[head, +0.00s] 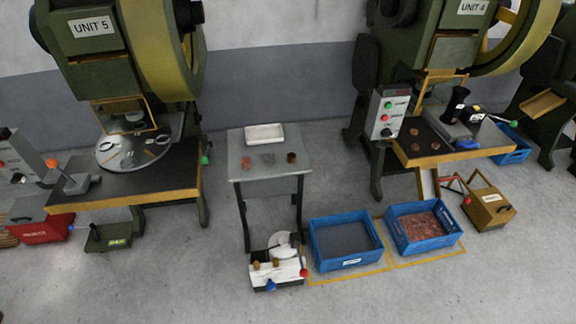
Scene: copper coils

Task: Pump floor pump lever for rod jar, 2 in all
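A low dark green floor unit (108,238) stands at the lower left, with a short upright lever (93,230) tipped in blue and a yellow-green label. It looks like a pump, but its label is too small to read. A yellow-brown labelled box (490,209) with a red lever stands on the floor at the right. I cannot tell which unit serves the rod jar. A black flared vessel (457,104) stands on the right press table; I cannot tell whether it is the rod jar. Neither of my grippers is in view.
Green presses marked UNIT 5 (92,27) and UNIT 4 (473,7) stand behind. A grey table (270,166) with a white tray (264,134) stands between them. Blue crates (345,262) and (426,247) lie in front.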

